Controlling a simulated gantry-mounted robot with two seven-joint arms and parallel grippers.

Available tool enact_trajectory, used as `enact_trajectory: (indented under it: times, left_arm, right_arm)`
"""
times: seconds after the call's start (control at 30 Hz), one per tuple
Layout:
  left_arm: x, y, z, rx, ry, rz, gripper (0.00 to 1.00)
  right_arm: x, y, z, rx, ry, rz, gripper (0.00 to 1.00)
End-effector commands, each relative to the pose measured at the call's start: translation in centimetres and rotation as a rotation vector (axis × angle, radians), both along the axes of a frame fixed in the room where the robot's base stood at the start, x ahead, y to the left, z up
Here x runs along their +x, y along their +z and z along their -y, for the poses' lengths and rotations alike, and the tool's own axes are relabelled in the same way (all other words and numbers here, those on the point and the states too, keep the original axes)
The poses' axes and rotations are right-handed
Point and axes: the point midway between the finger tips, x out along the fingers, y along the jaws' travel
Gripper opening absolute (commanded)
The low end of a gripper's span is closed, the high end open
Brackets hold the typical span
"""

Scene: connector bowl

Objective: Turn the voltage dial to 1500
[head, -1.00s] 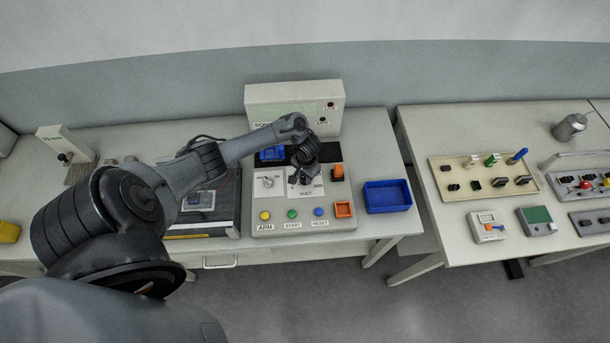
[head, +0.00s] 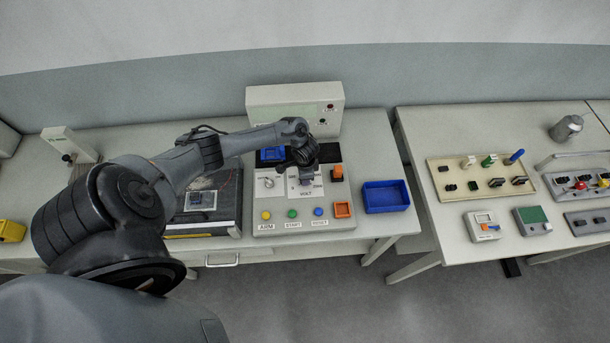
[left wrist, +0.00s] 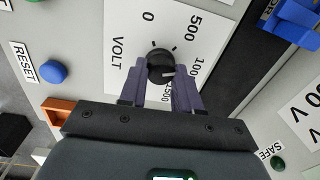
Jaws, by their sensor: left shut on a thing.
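The voltage dial (left wrist: 161,64) is a small black round knob on a white plate marked VOLT, with 0, 500, 1000 and 1500 around it. A white mark on the knob lies on the side of the 1000 label; its exact reading is hard to tell. My left gripper (left wrist: 160,70) is shut on the dial, one finger on each side of it, and the 1500 label shows between the fingers. In the head view my left gripper (head: 306,180) reaches down onto the VOLT plate and hides most of the dial. My right gripper is not in view.
The panel has ARM, START and RESET (head: 318,211) buttons along its front and a white selector (head: 268,182) left of the dial. An orange block (head: 337,172) stands close on the right. A blue tray (head: 385,197) lies beyond it. A display box (head: 294,107) stands behind.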

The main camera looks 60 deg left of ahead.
Motion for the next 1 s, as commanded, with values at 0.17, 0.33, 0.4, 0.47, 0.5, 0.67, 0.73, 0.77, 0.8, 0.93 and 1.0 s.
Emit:
enact_trajectory:
  times: [0.17, 0.33, 0.4, 0.47, 0.5, 0.67, 0.73, 0.77, 0.8, 0.93, 1.0]
  left_arm:
    - [0.0, 0.0, -0.1, 0.001, -0.168, 0.000, 0.02]
    - [0.0, 0.0, -0.1, 0.001, -0.329, 0.000, 0.02]
    - [0.0, 0.0, -0.1, 0.002, -0.396, 0.000, 0.02]
    - [0.0, -0.1, -0.1, 0.002, -0.453, 0.000, 0.02]
    - [0.0, -0.1, -0.1, 0.002, -0.490, 0.000, 0.02]
    - [0.0, -0.1, -0.1, 0.002, -0.644, 0.001, 0.02]
    - [0.0, -0.1, -0.1, 0.002, -0.710, 0.000, 0.02]
    - [0.0, -0.1, -0.1, 0.002, -0.738, 0.000, 0.02]
    - [0.0, -0.2, -0.1, 0.002, -0.776, 0.001, 0.02]
    - [-0.1, -0.2, -0.2, 0.002, -0.899, 0.000, 0.02]
    - [-0.1, -0.2, -0.1, 0.001, -0.964, 0.000, 0.02]
  right_arm:
    - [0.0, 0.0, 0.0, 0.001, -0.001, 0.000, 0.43]
    - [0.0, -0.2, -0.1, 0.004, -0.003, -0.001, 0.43]
    - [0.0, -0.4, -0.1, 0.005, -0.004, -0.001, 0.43]
    - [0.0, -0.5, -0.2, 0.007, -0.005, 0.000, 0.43]
    - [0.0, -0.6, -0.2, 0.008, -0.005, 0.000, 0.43]
    - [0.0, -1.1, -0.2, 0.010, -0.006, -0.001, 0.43]
    - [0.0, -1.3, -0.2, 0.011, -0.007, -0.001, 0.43]
    - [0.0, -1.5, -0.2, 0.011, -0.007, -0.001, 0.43]
    - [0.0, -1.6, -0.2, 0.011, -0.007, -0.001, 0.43]
    - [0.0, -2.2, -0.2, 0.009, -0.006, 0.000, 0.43]
    - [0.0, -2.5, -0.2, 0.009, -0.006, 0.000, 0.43]
